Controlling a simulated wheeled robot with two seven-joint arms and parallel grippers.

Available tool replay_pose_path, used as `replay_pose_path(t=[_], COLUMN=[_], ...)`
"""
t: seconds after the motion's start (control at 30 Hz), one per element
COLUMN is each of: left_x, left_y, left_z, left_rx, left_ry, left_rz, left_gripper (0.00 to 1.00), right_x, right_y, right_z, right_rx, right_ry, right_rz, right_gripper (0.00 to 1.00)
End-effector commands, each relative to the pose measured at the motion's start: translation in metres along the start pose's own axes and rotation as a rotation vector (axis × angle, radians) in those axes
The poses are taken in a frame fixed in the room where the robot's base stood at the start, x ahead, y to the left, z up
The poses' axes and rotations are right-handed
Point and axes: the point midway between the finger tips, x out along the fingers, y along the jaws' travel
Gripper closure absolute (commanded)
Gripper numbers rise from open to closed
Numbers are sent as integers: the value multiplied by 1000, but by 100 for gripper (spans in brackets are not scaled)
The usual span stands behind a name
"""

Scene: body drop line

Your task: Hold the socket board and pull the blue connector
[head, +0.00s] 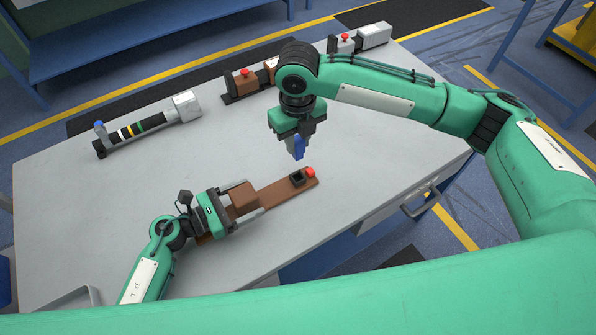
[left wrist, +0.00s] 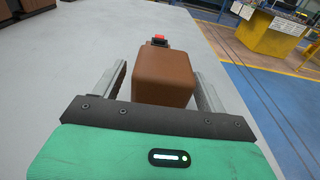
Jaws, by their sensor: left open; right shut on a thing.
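The socket board (head: 278,192) is a brown plank on the table with a raised brown block, a black socket (head: 298,177) and a red knob (head: 310,172). My left gripper (head: 253,196) is open, with one finger on each side of the brown block. In the left wrist view the block (left wrist: 165,76) stands between the fingers, with visible gaps on both sides. The blue connector (head: 298,152) is in my right gripper (head: 296,143), shut on it, above the black socket and apart from it.
A black bar with coloured bands and a grey end block (head: 186,106) lies at the left back of the grey table (head: 160,170). Two other fixtures with red knobs (head: 245,74) (head: 345,38) stand along the far edge. The table's middle left is clear.

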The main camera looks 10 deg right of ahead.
Motion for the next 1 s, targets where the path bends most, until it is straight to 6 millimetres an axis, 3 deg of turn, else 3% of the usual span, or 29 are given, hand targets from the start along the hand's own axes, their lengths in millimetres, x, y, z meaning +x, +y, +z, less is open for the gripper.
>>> replay_pose_path(t=[0.03,0.27,0.5,0.7,1.0], left_x=[-1,-23,-74,-107,-121], left_y=[-2,-2,-2,-2,-2], left_z=[-8,-8,-5,-2,0], left_rx=[-7,-7,-4,-1,1], left_ry=[11,14,11,6,1], left_rz=[-2,0,0,0,-1], left_gripper=[26,26,26,26,26], right_x=[1,1,1,0,0], right_y=[0,0,0,0,0], right_z=[0,0,0,0,0], right_rx=[0,0,0,0,0], right_ry=[0,0,0,0,0], right_rz=[0,0,0,0,0], right_gripper=[100,100,100,100,100])
